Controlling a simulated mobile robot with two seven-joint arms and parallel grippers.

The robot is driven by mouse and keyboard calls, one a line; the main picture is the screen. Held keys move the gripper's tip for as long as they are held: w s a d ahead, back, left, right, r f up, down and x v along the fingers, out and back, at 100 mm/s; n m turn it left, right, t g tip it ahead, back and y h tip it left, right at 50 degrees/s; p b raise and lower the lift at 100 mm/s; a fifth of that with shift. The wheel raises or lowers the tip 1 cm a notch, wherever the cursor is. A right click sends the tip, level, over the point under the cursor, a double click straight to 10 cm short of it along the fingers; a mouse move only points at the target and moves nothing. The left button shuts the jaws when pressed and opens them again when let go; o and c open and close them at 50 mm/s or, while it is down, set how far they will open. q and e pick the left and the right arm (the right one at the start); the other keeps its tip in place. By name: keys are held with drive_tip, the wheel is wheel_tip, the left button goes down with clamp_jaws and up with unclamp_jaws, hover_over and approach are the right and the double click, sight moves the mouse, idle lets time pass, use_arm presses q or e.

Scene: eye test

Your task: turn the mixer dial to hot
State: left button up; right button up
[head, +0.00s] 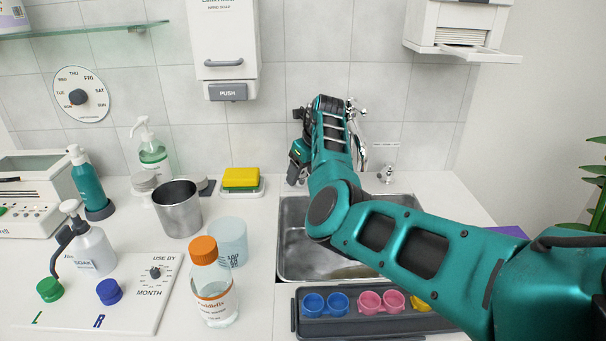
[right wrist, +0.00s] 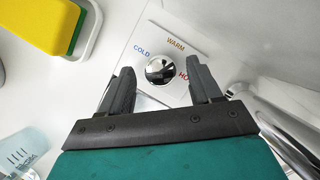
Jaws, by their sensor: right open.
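The mixer dial (right wrist: 160,69) is a round chrome knob on a white plate (right wrist: 176,50) in the right wrist view. The plate reads COLD on the left, WARM at the top and HOT at the right, partly covered by a finger. I cannot make out where the dial points. My right gripper (right wrist: 164,80) is open, with one finger on each side of the dial in that view; contact cannot be told. In the head view my right gripper (head: 297,168) is behind the sink's left rear corner, and the dial does not show clearly. My left gripper is not in view.
A chrome spout (right wrist: 280,125) is close to the right of the gripper. The sink (head: 300,258) lies below my right arm. A yellow sponge (head: 241,177) rests on a dish to the left. A steel cup (head: 178,210) and an orange-capped bottle (head: 213,290) stand on the counter.

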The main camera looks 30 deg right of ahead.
drive_tip(key=shift+w+f, duration=0.15)
drive_tip(key=shift+f, duration=0.2)
drive_tip(key=shift+c, duration=0.3)
drive_tip(key=c, duration=1)
drive_tip(key=shift+a+m, duration=0.1)
drive_tip(key=shift+m, duration=0.3)
drive_tip(key=m+h+b, duration=0.1)
drive_tip(key=m+h, duration=0.1)
drive_tip(key=m, duration=0.2)
drive_tip(key=shift+a+m, duration=0.15)
drive_tip(key=shift+m, duration=0.15)
drive_tip(key=shift+m+g+h+b, duration=0.4)
drive_tip(key=shift+m+h+b, duration=0.25)
drive_tip(key=shift+m, duration=1.25)
